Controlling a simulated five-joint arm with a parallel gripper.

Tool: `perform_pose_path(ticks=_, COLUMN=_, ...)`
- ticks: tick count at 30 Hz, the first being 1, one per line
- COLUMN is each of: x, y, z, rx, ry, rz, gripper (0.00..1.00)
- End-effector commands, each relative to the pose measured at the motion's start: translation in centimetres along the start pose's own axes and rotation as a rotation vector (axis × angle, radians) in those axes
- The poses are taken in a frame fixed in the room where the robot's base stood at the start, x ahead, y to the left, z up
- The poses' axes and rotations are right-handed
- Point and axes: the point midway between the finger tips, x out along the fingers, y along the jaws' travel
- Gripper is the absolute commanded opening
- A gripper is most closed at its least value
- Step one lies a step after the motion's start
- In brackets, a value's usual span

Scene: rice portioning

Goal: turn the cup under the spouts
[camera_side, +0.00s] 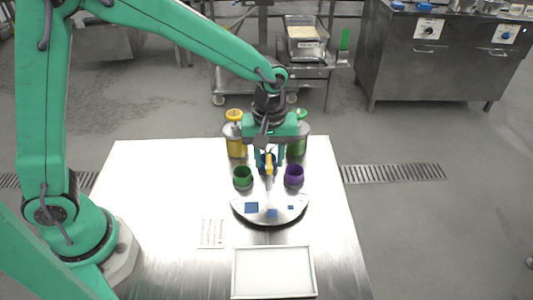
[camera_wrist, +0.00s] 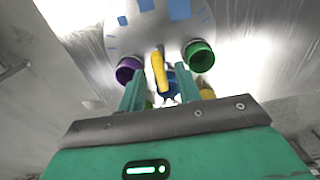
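A round pale turntable (camera_side: 245,209) with blue square marks stands on the table, and it also shows in the wrist view (camera_wrist: 200,18). A green cup (camera_side: 242,178) sits on its left side and a purple cup (camera_side: 294,176) on its right. In the wrist view the purple cup (camera_wrist: 127,70) is left and the green cup (camera_wrist: 200,56) right. My gripper (camera_wrist: 160,88) points down between them. Its fingers stand apart on either side of a yellow upright piece (camera_wrist: 158,72) and a blue object (camera_wrist: 171,84), partly hidden. I see no clear grip on either.
A yellow dispenser (camera_side: 235,140) and a green dispenser (camera_side: 298,145) stand behind the turntable, partly hidden by my gripper. A white tray (camera_side: 236,274) lies in front. A small printed card (camera_side: 211,233) lies left of it. The table's left side is mostly clear.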

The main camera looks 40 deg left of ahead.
Motion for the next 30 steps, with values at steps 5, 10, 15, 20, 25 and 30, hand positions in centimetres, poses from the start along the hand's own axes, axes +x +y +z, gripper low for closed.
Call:
perform_pose_path(ticks=5, x=-0.02, y=0.0, z=0.0, rx=0.0, ry=0.0, rz=0.0, gripper=0.12)
perform_pose_path(ticks=10, x=-0.03, y=-0.01, z=0.0, rx=0.0, ry=0.0, rz=0.0, gripper=0.0)
perform_pose_path(ticks=15, x=-0.04, y=-0.01, z=0.0, rx=0.001, ry=0.0, rz=-0.001, gripper=0.0)
perform_pose_path(ticks=20, x=-0.05, y=-0.01, z=0.0, rx=0.01, ry=0.0, rz=-0.001, gripper=0.0)
perform_pose_path(ticks=25, x=-0.06, y=-0.01, z=-0.01, rx=0.038, ry=0.0, rz=-0.001, gripper=0.0)
perform_pose_path(ticks=30, x=-0.07, y=-0.01, z=-0.01, rx=0.089, ry=0.0, rz=-0.001, gripper=0.0)
